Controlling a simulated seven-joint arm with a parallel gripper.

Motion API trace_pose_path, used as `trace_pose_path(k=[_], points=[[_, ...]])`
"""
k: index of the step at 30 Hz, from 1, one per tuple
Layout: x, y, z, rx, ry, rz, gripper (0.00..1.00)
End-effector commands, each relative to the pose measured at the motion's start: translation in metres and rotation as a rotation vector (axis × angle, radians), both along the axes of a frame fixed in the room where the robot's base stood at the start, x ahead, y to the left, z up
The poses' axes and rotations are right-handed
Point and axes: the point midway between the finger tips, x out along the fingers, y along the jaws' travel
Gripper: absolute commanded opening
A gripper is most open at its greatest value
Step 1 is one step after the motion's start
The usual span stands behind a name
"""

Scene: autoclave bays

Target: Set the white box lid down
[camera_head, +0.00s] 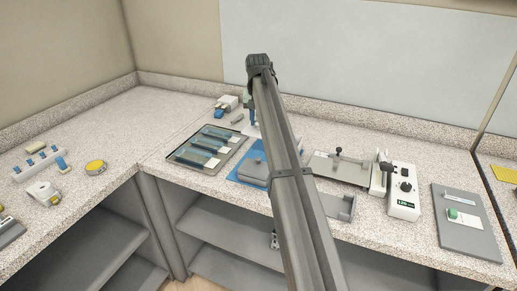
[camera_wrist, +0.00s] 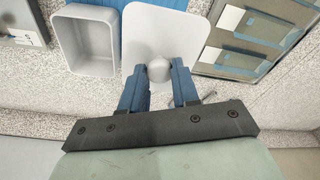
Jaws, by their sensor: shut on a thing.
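In the wrist view, the white box lid (camera_wrist: 141,27) is a pale rounded plate with a round knob (camera_wrist: 158,70) on it. My gripper (camera_wrist: 158,76) has its two blue fingers on either side of the knob, shut on it. The open, empty box (camera_wrist: 86,42) lies just left of the lid, apart from it. In the head view my arm hides most of the gripper and lid; I cannot tell whether the lid touches anything below.
A tray with several blue-windowed pouches (camera_head: 203,148) is left of my arm. A blue mat (camera_head: 239,173) lies partly behind the arm. A white device with a display (camera_head: 404,190) and a grey board (camera_head: 466,222) stand to the right. Speckled counter shows between them.

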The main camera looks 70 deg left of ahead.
Motion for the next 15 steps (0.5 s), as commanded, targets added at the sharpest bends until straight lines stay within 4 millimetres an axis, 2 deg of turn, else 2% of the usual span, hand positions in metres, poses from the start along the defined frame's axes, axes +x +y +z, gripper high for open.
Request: trace_pose_path(k=[9,15], points=[[-0.001,-0.001,-0.046,-0.001,0.0,0.0,0.01],[-0.001,0.0,-0.063,0.0,0.0,0.0,0.01]])
